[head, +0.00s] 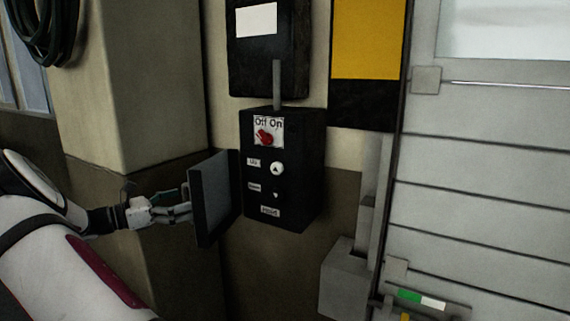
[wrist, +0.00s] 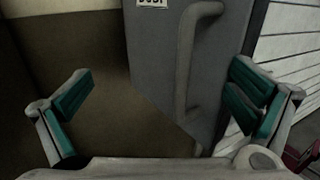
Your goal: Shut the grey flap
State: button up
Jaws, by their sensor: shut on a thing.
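The grey flap (head: 212,198) stands out from the wall just left of a black control box, swung open. In the wrist view the flap (wrist: 222,75) fills the upper middle and right, with a long grey bar handle (wrist: 187,75) on its face and a cut-off white label at the top. My gripper (head: 186,211) reaches in from the left at the flap's outer face. In the wrist view my gripper (wrist: 163,80) has its green-padded fingers spread, with the handle between them and the right finger over the flap's edge. The exact contact is unclear.
The black control box (head: 300,165) with a red Off/On switch (head: 265,138) is close to the flap's right. A concrete pillar (head: 137,90) stands left behind my arm. A grey box (head: 345,280) and a white slatted door (head: 490,190) are at the right.

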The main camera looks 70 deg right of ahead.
aim_at(202, 205)
jog(key=s+t+p, duration=0.1)
jog(key=s+p, duration=0.1)
jog(key=s+n+t+h+p, duration=0.1)
jog(key=s+p, duration=0.2)
jog(key=s+a+n+t+h+p, duration=0.1)
jog(key=s+p, duration=0.1)
jog(key=p, duration=0.1)
jog(key=shift+s+r, duration=0.25)
jog(key=shift+r, duration=0.05)
jog(key=shift+s+a+f+n+t+p, duration=0.1)
jog(key=shift+s+a+n+t+p, duration=0.25)
jog(key=shift+p, duration=0.55)
jog(key=shift+c, duration=0.6)
jog(key=shift+f, duration=0.2)
jog(key=shift+c, duration=0.4)
